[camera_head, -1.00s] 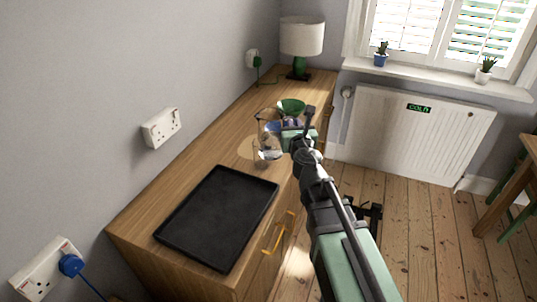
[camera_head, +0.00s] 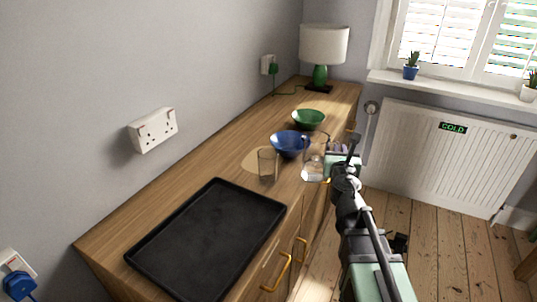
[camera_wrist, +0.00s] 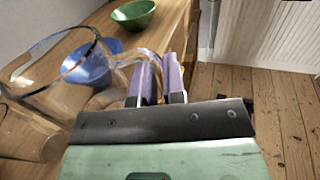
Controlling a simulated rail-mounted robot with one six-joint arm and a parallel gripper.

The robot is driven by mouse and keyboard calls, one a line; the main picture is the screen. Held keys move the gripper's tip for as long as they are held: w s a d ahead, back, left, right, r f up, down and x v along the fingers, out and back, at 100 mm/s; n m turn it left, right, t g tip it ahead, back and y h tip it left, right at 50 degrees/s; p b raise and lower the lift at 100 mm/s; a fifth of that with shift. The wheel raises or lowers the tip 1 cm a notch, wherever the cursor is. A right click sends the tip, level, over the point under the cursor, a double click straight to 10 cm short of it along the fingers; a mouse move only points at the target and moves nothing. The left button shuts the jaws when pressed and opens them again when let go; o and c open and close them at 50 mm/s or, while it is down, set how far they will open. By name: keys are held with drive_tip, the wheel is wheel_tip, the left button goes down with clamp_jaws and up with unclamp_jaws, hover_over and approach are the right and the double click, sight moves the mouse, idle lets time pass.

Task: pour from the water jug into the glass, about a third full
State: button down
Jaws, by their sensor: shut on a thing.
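The clear water jug (camera_head: 313,170) is held by its handle in my gripper (camera_head: 338,148), close to upright, at the right edge of the wooden cabinet top. I cannot tell whether its base touches the wood. A little clear water seems to show low in it. The clear glass (camera_head: 267,164) stands upright to the left of the jug, apart from it; its water level is too faint to tell. In the wrist view the purple fingers of my gripper (camera_wrist: 160,82) are shut on the handle, and the jug's round rim (camera_wrist: 97,45) shows at the left.
A blue bowl (camera_head: 290,144) stands just behind the glass and jug, with a green bowl (camera_head: 308,119) farther back. A lamp (camera_head: 322,50) stands at the far end. A black tray (camera_head: 205,238) fills the near cabinet top. A radiator (camera_head: 450,150) is on the far wall.

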sight(333, 143)
drive_tip(key=shift+s+a+r+n+t+p, duration=0.1)
drive_tip(key=shift+a+r+n+t+p, duration=0.1)
drive_tip(key=shift+a+r+n+p, duration=0.45)
drive_tip(key=shift+a+r+n+t+p, duration=0.2)
drive_tip(key=shift+a+r+n, duration=0.5)
drive_tip(key=shift+n, duration=0.65)
drive_tip(key=a+r+n, duration=0.1)
drive_tip(key=a+n, duration=0.2)
drive_tip(key=shift+s+r+p, duration=0.15)
drive_tip(key=shift+r+p, duration=0.25)
drive_tip(key=shift+a+r+n+t+y+p, duration=0.2)
drive_tip(key=shift+a+r+n+p, duration=0.15)
drive_tip(key=shift+r+n, duration=0.2)
drive_tip(key=shift+a+r+n+t+y+p, duration=0.25)
drive_tip(key=shift+r+n+p, duration=0.15)
drive_tip(key=shift+n, duration=0.25)
drive_tip(key=shift+s+a+r+n+y+p, duration=0.15)
drive_tip(key=shift+a+r+n+p, duration=0.3)
drive_tip(key=shift+r+n, duration=0.25)
drive_tip(key=shift+w+a+r+n+y+p, duration=0.1)
drive_tip(key=shift+a+r+n+p, duration=0.3)
drive_tip(key=shift+n, duration=0.4)
drive_tip(key=shift+s+a+r+n+p, duration=0.1)
drive_tip(key=shift+a+r+n+p, duration=0.15)
drive_tip(key=shift+r+n+p, duration=0.25)
drive_tip(key=shift+a+r+n+y, duration=0.4)
drive_tip(key=shift+n, duration=0.4)
